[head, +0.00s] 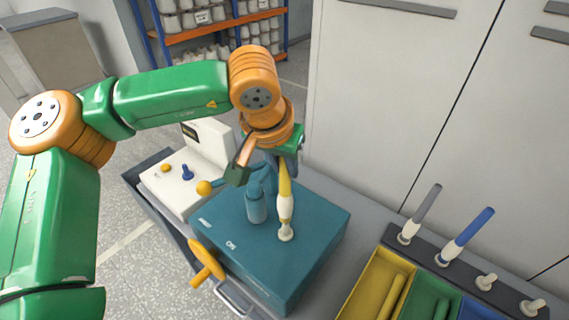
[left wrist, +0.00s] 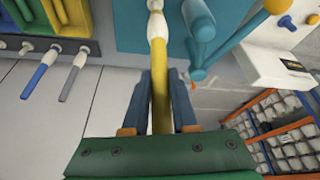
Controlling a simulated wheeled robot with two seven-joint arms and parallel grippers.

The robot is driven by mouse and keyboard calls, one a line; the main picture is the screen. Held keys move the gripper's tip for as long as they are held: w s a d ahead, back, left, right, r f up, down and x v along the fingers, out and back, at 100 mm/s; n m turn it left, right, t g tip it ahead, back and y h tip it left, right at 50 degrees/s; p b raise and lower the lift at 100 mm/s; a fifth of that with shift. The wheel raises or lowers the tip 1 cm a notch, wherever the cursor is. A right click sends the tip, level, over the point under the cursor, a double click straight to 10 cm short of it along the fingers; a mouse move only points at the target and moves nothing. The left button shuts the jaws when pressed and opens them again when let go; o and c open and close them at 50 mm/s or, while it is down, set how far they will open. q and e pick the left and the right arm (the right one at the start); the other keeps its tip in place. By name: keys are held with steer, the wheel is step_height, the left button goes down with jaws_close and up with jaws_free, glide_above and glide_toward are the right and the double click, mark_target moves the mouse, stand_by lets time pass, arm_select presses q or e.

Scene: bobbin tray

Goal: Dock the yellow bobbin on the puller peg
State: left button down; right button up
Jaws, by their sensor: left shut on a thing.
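The yellow bobbin (head: 285,190) stands nearly upright, with a yellow upper part and a white lower part. It also shows in the left wrist view (left wrist: 159,75), between the two fingers. My left gripper (head: 281,172) is shut on its yellow part, and the fingers show in the left wrist view (left wrist: 161,92). The puller peg (head: 286,235), with a white base, stands on top of the teal machine box (head: 318,222). The bobbin's white end lines up with the peg and meets it in the picture. I cannot tell how far it sits over the peg. My right gripper is not in view.
A teal post (head: 256,208) and a lever with a yellow ball (head: 204,188) stand close left of the bobbin. An orange handwheel (head: 205,262) is at the box's front. A dark rack (head: 462,262) holds grey and blue bobbins. Coloured bins (head: 362,290) lie before it.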

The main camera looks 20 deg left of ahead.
mark_target(284, 176)
arm_select(q)
steer(key=shift+s+d, duration=0.1)
stand_by(0.4)
steer(key=shift+f+b, duration=1.05)
stand_by(0.8)
steer(key=shift+r+p, duration=0.55)
steer(key=shift+r, duration=0.1)
steer(key=shift+f+b, duration=1.15)
steer(key=shift+f, duration=0.05)
stand_by(0.5)
steer(key=c, duration=1)
jaws_free()
steer(key=shift+r, duration=0.1)
